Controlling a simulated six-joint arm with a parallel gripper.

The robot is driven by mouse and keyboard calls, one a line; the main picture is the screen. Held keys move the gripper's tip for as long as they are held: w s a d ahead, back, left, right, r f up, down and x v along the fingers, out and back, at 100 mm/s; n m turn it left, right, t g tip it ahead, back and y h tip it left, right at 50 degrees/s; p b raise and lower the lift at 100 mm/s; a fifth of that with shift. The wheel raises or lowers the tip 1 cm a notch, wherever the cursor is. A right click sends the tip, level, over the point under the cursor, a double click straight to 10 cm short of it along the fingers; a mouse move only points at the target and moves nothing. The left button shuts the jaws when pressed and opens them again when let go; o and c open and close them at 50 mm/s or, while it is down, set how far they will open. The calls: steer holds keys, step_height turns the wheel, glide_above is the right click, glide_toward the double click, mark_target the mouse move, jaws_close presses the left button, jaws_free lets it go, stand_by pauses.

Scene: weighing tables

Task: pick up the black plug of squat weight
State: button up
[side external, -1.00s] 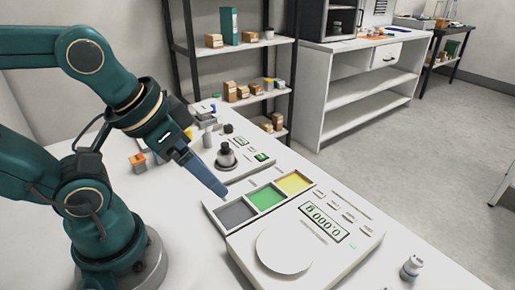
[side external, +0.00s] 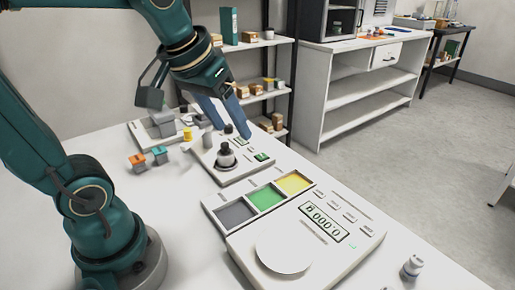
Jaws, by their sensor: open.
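A squat grey weight with a black top (side external: 226,149) stands upright on the pan of the small scale (side external: 232,177). A smaller black plug-like piece (side external: 228,129) shows just behind it, near the scale's back edge; I cannot tell which of the two black parts is the plug meant. My gripper (side external: 232,131) is open, its blue-grey fingers pointing down and spread above the back of the small scale. The fingertips appear close to the smaller black piece. Nothing is visible between the fingers as held.
A tray with grey, green and yellow compartments (side external: 233,213) and a large scale reading 0.000 (side external: 342,249) stand in front. Orange (side external: 138,162), teal and yellow-marked small items and grey blocks (side external: 162,124) lie left and behind. A metal weight (side external: 411,267) stands at right.

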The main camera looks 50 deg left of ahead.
steer(key=w+a+f+n+g, duration=0.2)
steer(key=w+a+n, duration=0.1)
steer(key=w+a, duration=0.35)
steer(key=n+g, duration=0.2)
glide_above(225, 143)
steer(key=f, duration=0.6)
steer(key=shift+s+d+f, duration=0.1)
steer(key=shift+s+d, duration=0.25)
steer(key=shift+d, duration=0.05)
steer(key=shift+w+a+f, duration=0.15)
steer(key=shift+f, duration=1.05)
steer(key=shift+w+a+f, duration=0.1)
steer(key=shift+a+f, duration=0.05)
steer(key=shift+f, duration=1.05)
jaws_close()
